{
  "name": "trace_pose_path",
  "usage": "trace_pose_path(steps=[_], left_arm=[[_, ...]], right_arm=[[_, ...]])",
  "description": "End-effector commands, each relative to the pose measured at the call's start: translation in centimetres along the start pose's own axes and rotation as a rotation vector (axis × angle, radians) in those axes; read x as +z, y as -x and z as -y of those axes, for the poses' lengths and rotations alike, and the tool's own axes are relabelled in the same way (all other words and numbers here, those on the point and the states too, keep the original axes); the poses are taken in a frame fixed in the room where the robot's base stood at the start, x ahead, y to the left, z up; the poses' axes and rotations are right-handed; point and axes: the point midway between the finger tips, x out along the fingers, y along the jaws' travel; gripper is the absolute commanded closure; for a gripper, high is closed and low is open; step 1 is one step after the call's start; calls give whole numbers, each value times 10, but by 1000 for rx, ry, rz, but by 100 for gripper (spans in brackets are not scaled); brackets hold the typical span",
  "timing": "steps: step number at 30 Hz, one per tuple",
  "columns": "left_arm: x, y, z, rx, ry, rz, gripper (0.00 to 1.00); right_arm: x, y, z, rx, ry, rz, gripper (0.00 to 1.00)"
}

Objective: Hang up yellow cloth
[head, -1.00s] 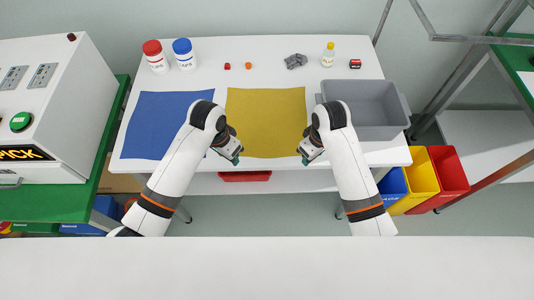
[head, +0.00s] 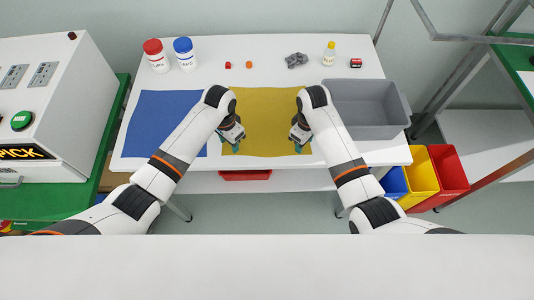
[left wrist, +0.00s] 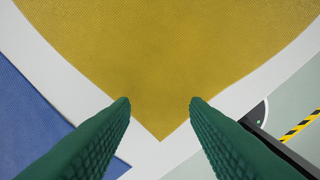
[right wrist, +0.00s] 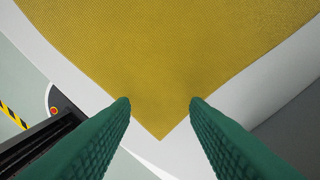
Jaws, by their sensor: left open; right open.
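The yellow cloth (head: 265,120) lies flat on the white table, between a blue cloth and a grey bin. My left gripper (head: 231,147) is over its near left corner. In the left wrist view the open fingers (left wrist: 160,103) straddle that cloth corner (left wrist: 160,60). My right gripper (head: 300,146) is over the near right corner. In the right wrist view its open fingers (right wrist: 160,103) straddle that corner of the cloth (right wrist: 160,60). Both grippers are empty. I cannot tell the exact height of the fingertips above the cloth.
The blue cloth (head: 160,125) lies left of the yellow one. The grey bin (head: 368,130) stands on the right. Two jars with red (head: 153,47) and blue lids (head: 183,46), a bottle (head: 329,54) and small items stand along the back. Coloured bins (head: 447,172) stand right of the table.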

Motion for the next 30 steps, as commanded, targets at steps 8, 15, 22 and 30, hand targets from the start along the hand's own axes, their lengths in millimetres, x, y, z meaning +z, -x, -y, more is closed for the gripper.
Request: trace_pose_path(steps=[8, 15, 22, 30], left_arm=[[0, -6, 0, 0, -1, 0, 58], [0, -11, 0, 0, -1, 0, 58], [0, -9, 0, 0, -1, -1, 75], [0, -9, 0, 0, -1, -1, 97]], right_arm=[[0, -6, 0, 0, 0, 0, 58], [0, -11, 0, 0, 0, 0, 58], [0, -9, 0, 0, -1, 0, 75], [0, -9, 0, 0, -1, -1, 97]])
